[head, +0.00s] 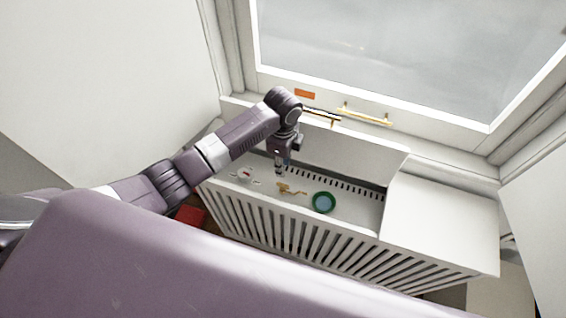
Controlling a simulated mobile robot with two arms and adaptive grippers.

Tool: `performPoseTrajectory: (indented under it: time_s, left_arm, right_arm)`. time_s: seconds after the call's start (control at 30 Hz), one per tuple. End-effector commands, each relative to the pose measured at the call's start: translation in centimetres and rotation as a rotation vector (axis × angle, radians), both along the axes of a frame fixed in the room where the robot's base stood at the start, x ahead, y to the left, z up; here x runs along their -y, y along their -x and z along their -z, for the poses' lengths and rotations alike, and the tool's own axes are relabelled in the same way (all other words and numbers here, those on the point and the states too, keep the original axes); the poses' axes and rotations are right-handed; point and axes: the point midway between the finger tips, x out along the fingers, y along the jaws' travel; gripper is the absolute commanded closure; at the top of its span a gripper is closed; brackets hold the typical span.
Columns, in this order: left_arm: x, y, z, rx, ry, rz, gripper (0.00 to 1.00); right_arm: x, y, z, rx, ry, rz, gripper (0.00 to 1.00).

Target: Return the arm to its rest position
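My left arm comes in from the left and reaches out over a white slatted radiator cover. My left gripper (281,163) points down at the arm's end, above the cover's top near some small objects. It is small and dark, and I cannot tell whether its fingers are open or shut. Nothing clearly shows held in it. My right gripper is not in view.
On the white cover (440,215) lie a green ring-shaped dish (323,202), a small gold object (288,188) and a small white-and-red item (245,175). A window with brass handles (365,115) stands behind. A red object (191,215) is below the arm. The cover's right part is bare.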

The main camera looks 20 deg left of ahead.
Motion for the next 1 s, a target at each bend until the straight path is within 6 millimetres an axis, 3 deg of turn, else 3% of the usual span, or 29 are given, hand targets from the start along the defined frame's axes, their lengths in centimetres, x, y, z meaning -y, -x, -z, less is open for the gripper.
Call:
performPoseTrajectory:
  time_s: [0.73, 0.87, 1.0]
  left_arm:
    - [0.4, 0.4, -0.5, 0.001, 0.007, -0.009, 0.75]
    - [2.0, 2.7, 0.2, 0.011, 0.046, -0.075, 0.75]
    - [4.2, 6.9, 0.7, 0.035, 0.118, -0.246, 0.75]
  right_arm:
    - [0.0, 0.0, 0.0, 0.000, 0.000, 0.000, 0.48]
    - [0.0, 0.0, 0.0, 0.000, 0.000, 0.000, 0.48]
    - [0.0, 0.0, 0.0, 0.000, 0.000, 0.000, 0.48]
